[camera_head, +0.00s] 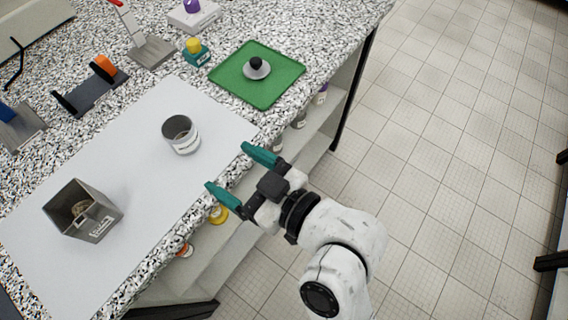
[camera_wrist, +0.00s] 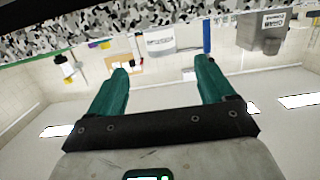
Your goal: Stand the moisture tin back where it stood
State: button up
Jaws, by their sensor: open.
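The wrist view is upside down.
A square metal box (camera_head: 100,222) with brownish contents stands on the mat's left part. A green tray (camera_head: 285,82) holds a pale dish with a black knob. Small devices stand along the back. Shelves with jars lie below the counter; tiled floor at right is clear.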

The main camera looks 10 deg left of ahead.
jog(key=d+f+m+h, duration=0.45)
jog(key=d+f, duration=0.35)
jog(key=d, duration=0.4)
jog(key=d+f+m+h, duration=0.3)
jog(key=d+f+h, duration=0.4)
jog(key=d, duration=0.5)
jog(key=s+d+f+m+g+h, duration=0.2)
jog(key=s+d+f+m, duration=0.1)
jog(key=s+d, duration=0.3)
jog(key=s+d+f+m+g+h, duration=0.2)
jog(key=s+d, duration=0.4)
jog(key=d, duration=0.4)
jog(key=shift+s+f+m+g, duration=0.3)
jog(key=shift+f+m+g, duration=0.3)
jog(key=shift+m, duration=0.15)
